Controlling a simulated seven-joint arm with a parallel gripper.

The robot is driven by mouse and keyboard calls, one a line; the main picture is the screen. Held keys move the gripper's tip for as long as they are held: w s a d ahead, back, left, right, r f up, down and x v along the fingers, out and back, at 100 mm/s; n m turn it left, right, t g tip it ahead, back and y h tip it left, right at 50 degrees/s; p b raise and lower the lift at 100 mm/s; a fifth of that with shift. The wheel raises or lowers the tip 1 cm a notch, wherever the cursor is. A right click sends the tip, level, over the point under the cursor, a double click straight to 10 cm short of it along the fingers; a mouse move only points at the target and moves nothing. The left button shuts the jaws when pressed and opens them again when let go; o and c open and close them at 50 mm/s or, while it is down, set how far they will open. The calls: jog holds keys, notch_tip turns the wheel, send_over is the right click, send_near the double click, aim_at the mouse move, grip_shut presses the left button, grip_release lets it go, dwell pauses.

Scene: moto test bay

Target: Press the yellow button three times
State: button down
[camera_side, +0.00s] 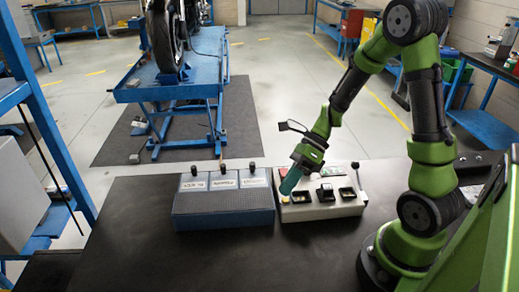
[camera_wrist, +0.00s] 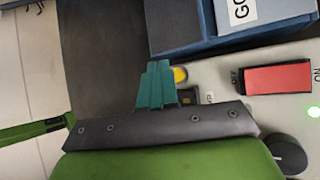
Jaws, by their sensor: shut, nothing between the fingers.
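The yellow button (camera_wrist: 181,74) is on the light grey control panel (camera_wrist: 220,72), beside my gripper's fingers in the wrist view, which partly cover it. In the side view a small yellowish spot (camera_side: 284,199) shows at the panel's left end, just below the fingertips. My gripper (camera_side: 287,190) reaches down over the left end of the panel (camera_side: 325,211), tilted. Its teal fingers (camera_wrist: 157,68) are shut together with nothing between them. I cannot tell whether the fingertips touch the button.
A blue box (camera_side: 224,206) with labelled switches stands directly left of the panel. The black tabletop (camera_side: 135,215) is clear farther left.

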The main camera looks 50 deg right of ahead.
aim_at(287, 199)
jog(key=shift+f, duration=0.1)
jog(key=shift+f, duration=0.35)
jog(key=shift+f, duration=0.4)
dwell(0.7)
jog(key=shift+r, duration=0.85)
jog(key=shift+r, duration=0.1)
notch_tip(287, 199, up, 5)
jog(key=shift+f, duration=0.1)
dwell(0.5)
dwell(0.5)
